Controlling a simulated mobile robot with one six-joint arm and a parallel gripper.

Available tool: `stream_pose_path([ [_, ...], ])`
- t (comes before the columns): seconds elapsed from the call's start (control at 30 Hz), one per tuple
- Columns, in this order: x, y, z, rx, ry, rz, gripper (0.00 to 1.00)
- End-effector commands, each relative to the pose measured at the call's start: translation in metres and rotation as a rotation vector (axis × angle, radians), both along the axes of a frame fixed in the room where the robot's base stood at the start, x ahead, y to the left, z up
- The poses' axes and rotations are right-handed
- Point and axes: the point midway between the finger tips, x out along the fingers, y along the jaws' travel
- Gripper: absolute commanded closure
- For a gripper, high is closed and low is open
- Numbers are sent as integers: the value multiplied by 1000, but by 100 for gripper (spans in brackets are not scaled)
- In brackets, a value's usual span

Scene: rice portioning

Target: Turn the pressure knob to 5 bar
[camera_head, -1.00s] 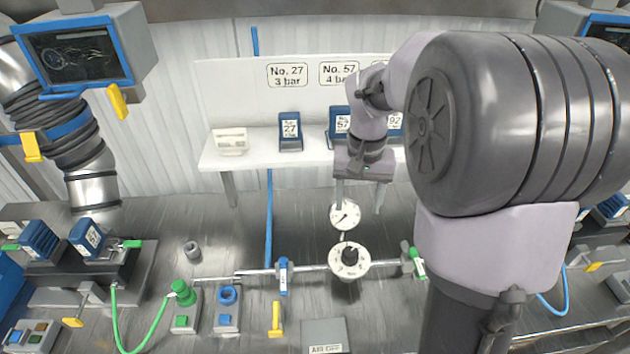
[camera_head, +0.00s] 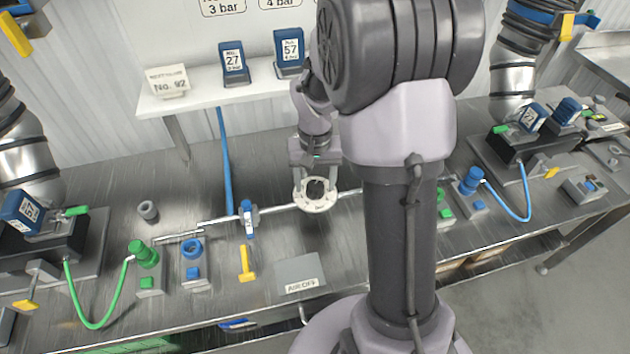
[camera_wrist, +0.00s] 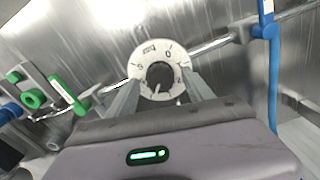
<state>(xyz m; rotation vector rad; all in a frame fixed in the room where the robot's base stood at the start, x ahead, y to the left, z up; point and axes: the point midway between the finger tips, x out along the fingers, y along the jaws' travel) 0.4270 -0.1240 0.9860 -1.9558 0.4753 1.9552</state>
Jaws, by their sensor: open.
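The pressure knob (camera_head: 316,187) is a dark knob in the middle of a white round dial on the pipe. In the wrist view the dark knob (camera_wrist: 160,76) sits in the centre of the white dial (camera_wrist: 143,62), which bears numbers and a "bar" mark. My gripper (camera_wrist: 160,93) is open, with one finger on each side of the dial's lower part. I cannot tell whether the fingers touch the knob. The pressure gauge is hidden behind my arm in the head view.
A metal pipe (camera_head: 275,209) runs through the dial. A blue-handled valve (camera_head: 248,218) is left of it, with a blue hose (camera_head: 225,165) rising behind. A grey AIR OFF box (camera_head: 300,275) stands in front. A white shelf (camera_head: 195,97) with blue boxes stands behind.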

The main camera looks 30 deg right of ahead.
Motion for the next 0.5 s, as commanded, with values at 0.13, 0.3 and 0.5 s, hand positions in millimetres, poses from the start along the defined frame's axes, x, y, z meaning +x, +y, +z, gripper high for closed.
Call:
stream_pose_path([
  [0.13, 0, 0, 0, 0, 0, 0, 65],
  [0.3, 0, 0, 0, 0, 0, 0, 99],
  [0.5, 0, 0, 0, 0, 0, -13, 100],
])
